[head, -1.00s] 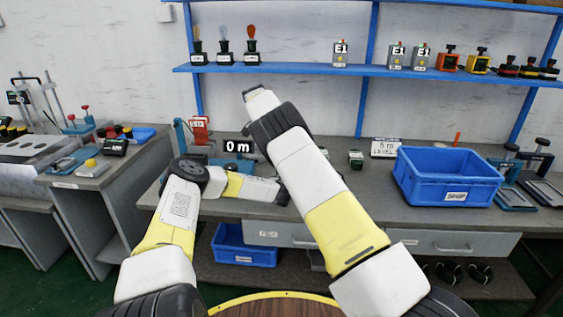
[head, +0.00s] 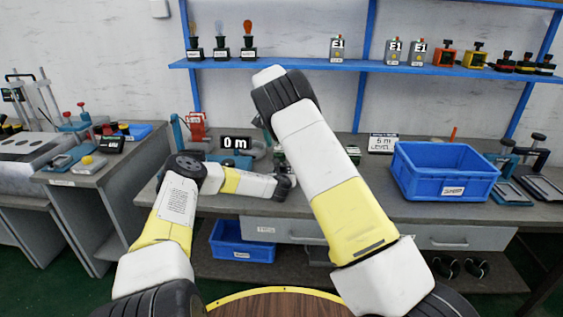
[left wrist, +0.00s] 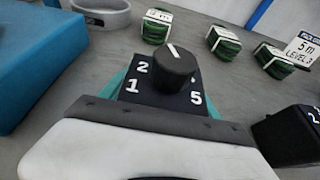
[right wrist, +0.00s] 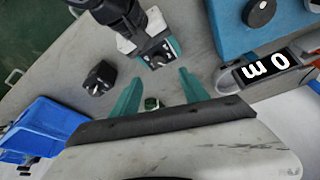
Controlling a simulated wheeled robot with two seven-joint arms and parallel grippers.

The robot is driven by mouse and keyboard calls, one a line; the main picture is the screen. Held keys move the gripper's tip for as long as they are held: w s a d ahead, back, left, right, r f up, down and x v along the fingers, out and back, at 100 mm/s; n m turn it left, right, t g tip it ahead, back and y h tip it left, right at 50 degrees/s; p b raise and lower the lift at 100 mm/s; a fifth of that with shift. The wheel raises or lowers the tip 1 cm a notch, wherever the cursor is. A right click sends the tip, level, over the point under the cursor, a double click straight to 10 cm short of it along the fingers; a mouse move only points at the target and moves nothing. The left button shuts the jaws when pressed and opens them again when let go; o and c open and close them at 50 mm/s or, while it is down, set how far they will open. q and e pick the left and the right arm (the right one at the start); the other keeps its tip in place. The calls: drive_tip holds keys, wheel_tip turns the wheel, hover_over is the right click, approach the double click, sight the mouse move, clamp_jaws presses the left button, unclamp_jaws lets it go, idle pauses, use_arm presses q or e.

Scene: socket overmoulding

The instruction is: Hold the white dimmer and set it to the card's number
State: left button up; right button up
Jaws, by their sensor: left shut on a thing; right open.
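My left gripper (left wrist: 163,112) is shut on a dimmer (left wrist: 158,97) with a dark numbered face and a round black knob (left wrist: 174,68). The numbers 1, 2 and 5 show; the knob hides part of the dial. Its white mark points away from the left wrist camera, slightly left. The body's colour is hard to see. The held dimmer also shows in the right wrist view (right wrist: 157,57). My right gripper (right wrist: 160,79) is open and empty, a little apart from the dimmer; the arm hides its fingers in the head view. The card (left wrist: 302,46) reads "5 m, LEVEL 3".
Several green coils (left wrist: 223,41) lie on the bench. A black numbered device (left wrist: 290,137) stands at the right of the left wrist view. A blue machine (right wrist: 250,28) and a display reading "0 m" (head: 236,144) are nearby. A blue bin (head: 445,173) stands at the right.

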sight(282, 165)
drive_tip(key=w+f+n, duration=0.1)
drive_tip(key=f+n, duration=0.1)
drive_tip(key=f, duration=0.1)
drive_tip(key=w+d+f+n+y, duration=0.1)
drive_tip(key=f+n, duration=0.1)
drive_tip(key=f, duration=0.2)
drive_tip(key=d+f+n+t+y, duration=0.1)
drive_tip(key=f+n, duration=0.1)
drive_tip(key=f, duration=0.2)
drive_tip(key=shift+w, duration=0.4)
clamp_jaws()
